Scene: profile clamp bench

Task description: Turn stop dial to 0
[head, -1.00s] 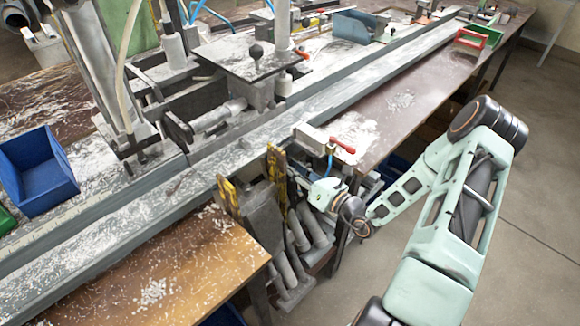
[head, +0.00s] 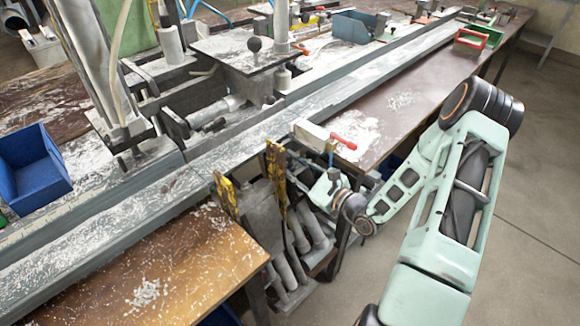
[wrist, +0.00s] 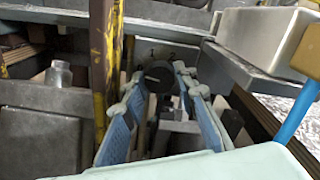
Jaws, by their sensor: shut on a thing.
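The stop dial (wrist: 158,76) is a dark round knob in the middle of the wrist view, in front of a grey plate with small marks that I cannot read clearly. My gripper (wrist: 160,82) reaches toward it with its blue-padded fingers, one tip on each side of the knob, shut on it. A light line shows on the knob's face; I cannot tell which number it points at. In the head view the dial and fingertips are hidden at the bench's front edge, behind the yellow uprights and my wrist.
A worn yellow upright (wrist: 104,60) stands close to the left of my fingers; it also shows in the head view (head: 277,180). A grey block (wrist: 262,38) and a blue rod (wrist: 297,122) are close on the right. A red lever (head: 343,142) sits above on the bench.

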